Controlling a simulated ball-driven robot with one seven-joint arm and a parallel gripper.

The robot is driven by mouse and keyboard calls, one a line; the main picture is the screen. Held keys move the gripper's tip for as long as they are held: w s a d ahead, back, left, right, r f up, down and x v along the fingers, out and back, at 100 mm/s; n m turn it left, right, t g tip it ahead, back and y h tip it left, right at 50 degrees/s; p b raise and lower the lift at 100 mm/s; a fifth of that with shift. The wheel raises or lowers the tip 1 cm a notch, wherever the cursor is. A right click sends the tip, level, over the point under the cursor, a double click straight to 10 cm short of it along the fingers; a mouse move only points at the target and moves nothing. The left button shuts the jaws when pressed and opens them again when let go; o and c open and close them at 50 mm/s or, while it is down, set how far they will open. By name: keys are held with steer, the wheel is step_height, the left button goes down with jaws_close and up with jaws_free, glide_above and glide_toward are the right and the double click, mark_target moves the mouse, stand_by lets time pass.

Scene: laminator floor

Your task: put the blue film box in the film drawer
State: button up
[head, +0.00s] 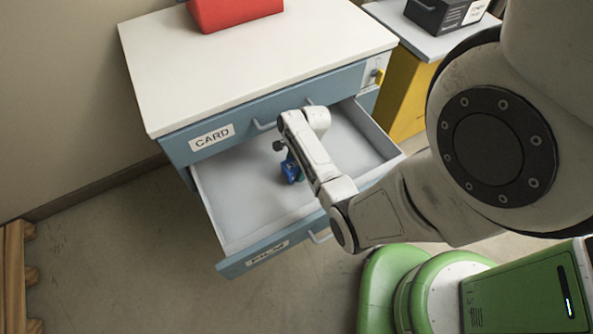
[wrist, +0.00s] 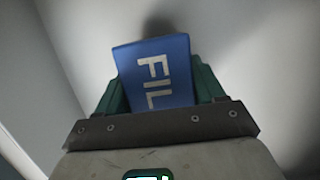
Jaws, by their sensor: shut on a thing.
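The blue film box (wrist: 158,72) is between my gripper's green fingers in the wrist view, its white lettering reading "FIL" in part. My gripper (wrist: 160,88) is shut on it. In the head view the blue box (head: 291,171) shows small below my wrist, over the inside of the open film drawer. The film drawer (head: 240,215) is the lower drawer, pulled out, with a "FILM" label on its front. Its visible floor is bare. My forearm hides part of its right side. I cannot tell whether the box touches the drawer floor.
The drawer labelled "CARD" (head: 212,137) above is closed. A red object (head: 232,12) stands on the white cabinet top (head: 250,55). A yellow cabinet (head: 408,95) with a dark box (head: 445,14) on top stands at right. A wooden pallet (head: 17,275) lies at lower left.

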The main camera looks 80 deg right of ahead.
steer(key=shift+f, duration=0.95)
steer(key=shift+f, duration=0.15)
steer(key=o, duration=1.2)
steer(key=shift+o, duration=0.2)
